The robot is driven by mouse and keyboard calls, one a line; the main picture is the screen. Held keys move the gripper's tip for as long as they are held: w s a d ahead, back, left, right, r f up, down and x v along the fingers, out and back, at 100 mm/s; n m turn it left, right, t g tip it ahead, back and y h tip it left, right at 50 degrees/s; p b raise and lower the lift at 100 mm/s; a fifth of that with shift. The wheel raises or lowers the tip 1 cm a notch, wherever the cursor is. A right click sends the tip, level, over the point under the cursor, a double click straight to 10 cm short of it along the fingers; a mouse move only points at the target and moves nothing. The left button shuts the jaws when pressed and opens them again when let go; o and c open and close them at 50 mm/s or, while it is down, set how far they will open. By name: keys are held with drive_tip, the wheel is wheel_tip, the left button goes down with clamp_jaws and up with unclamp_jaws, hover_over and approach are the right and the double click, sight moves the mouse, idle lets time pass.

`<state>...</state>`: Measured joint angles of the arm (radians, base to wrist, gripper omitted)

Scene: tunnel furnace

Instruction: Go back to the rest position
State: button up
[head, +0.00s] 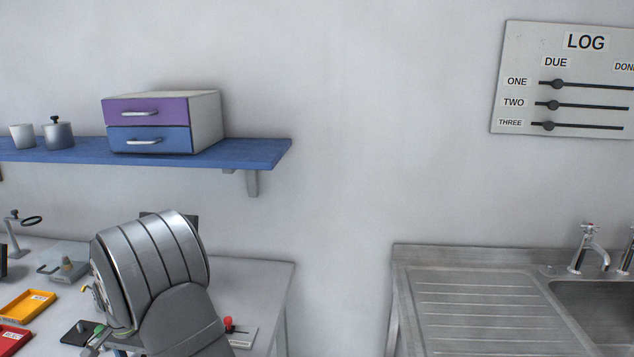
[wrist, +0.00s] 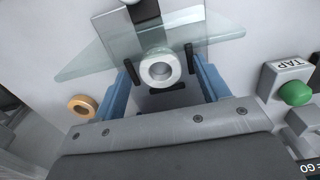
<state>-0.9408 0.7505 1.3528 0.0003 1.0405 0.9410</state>
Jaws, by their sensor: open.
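My gripper (wrist: 161,72) shows in the wrist view with its two blue fingers spread apart. A white ring (wrist: 143,72) appears between the fingertips, in front of a clear glass-like panel (wrist: 90,62). Neither finger visibly grips it, and I cannot tell its distance. In the head view I cannot make out the gripper; a ribbed silver body and a smooth grey part cover the workbench (head: 255,285) at lower left.
An orange ring (wrist: 82,106) lies left of the gripper. A green button (wrist: 295,93) under a TAP label is at right. Yellow (head: 27,305) and red (head: 14,338) trays sit on the bench. A blue shelf (head: 250,152) holds a drawer box (head: 207,120). A sink unit (head: 470,300) stands right.

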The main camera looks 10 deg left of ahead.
wheel_tip(320, 180, up, 8)
drive_tip(key=f, duration=0.1)
drive_tip(key=s+d+r, duration=0.2)
drive_tip(key=s+d, duration=0.2)
drive_tip(key=d, duration=0.6)
drive_tip(key=shift+r, duration=0.2)
drive_tip(key=shift+w, duration=0.1)
drive_tip(key=o, duration=0.7)
drive_tip(key=w+a+r, duration=0.3)
drive_tip(key=a+r, duration=0.4)
drive_tip(key=a, duration=0.3)
wheel_tip(320, 180, down, 9)
drive_tip(key=shift+w+a+f, duration=0.15)
drive_tip(key=shift+a+f, duration=0.05)
drive_tip(key=shift+a, duration=0.05)
